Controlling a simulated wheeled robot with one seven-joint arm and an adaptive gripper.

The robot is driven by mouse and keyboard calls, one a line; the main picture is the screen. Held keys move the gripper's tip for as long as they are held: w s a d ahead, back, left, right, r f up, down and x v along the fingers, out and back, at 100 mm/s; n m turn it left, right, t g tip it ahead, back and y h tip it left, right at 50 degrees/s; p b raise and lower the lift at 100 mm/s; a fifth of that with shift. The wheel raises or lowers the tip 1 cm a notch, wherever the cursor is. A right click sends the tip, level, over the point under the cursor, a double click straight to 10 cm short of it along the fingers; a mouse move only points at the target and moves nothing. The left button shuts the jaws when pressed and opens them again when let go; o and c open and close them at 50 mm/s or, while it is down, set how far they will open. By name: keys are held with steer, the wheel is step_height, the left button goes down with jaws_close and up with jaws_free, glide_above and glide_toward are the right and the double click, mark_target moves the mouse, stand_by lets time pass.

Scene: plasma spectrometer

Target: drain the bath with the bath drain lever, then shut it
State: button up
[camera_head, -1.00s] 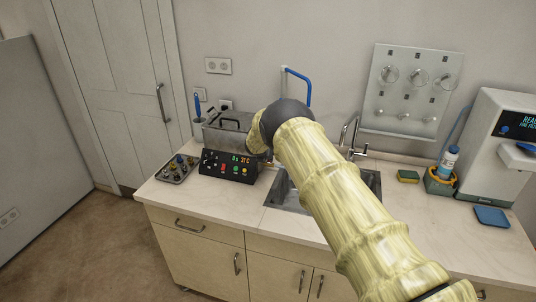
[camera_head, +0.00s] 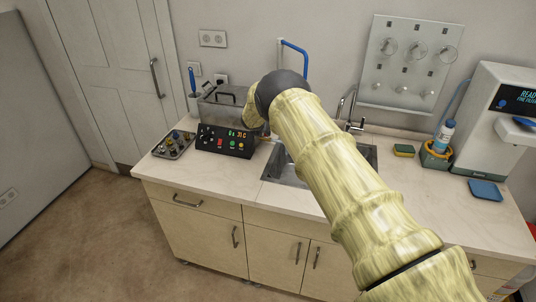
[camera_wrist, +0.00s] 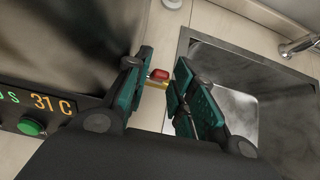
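The ultrasonic-type steel bath (camera_head: 222,112) stands on the counter left of the sink, with a black-handled lid on top. In the wrist view its dark metal wall (camera_wrist: 75,40) fills the upper left. The drain lever (camera_wrist: 158,75) has a red end and a brass-yellow part, and shows between my gripper's fingers. My gripper (camera_wrist: 163,84) is open, with one green-and-black finger on each side of the lever. I cannot tell whether either finger touches it. In the head view my arm hides the gripper and most of the bath's right side.
The control box (camera_head: 226,140) in front of the bath reads 31 C. The sink (camera_head: 285,172) lies right of the bath, with a faucet (camera_head: 350,112) behind. A tray of small parts (camera_head: 173,145) sits at left. The counter front is clear.

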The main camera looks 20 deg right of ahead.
steer(key=shift+a+f+b, duration=0.1)
steer(key=shift+f+b, duration=0.1)
steer(key=shift+b, duration=0.15)
steer(key=shift+s+a+f+t+h+b, duration=0.15)
steer(key=shift+t+h+b, duration=0.15)
steer(key=shift+b, duration=0.95)
steer(key=b, duration=0.4)
steer(key=t+h+b, duration=0.1)
steer(key=b, duration=0.3)
steer(key=shift+s+a+f+t+b, duration=0.15)
steer(key=shift+s+f+t+b, duration=0.15)
steer(key=shift+s+b, duration=0.1)
steer(key=t+b, duration=0.1)
steer(key=b, duration=0.5)
steer(key=s+f+t+h+b, duration=0.1)
steer(key=b, duration=0.5)
steer(key=shift+a, duration=0.3)
steer(key=shift+b, duration=0.85)
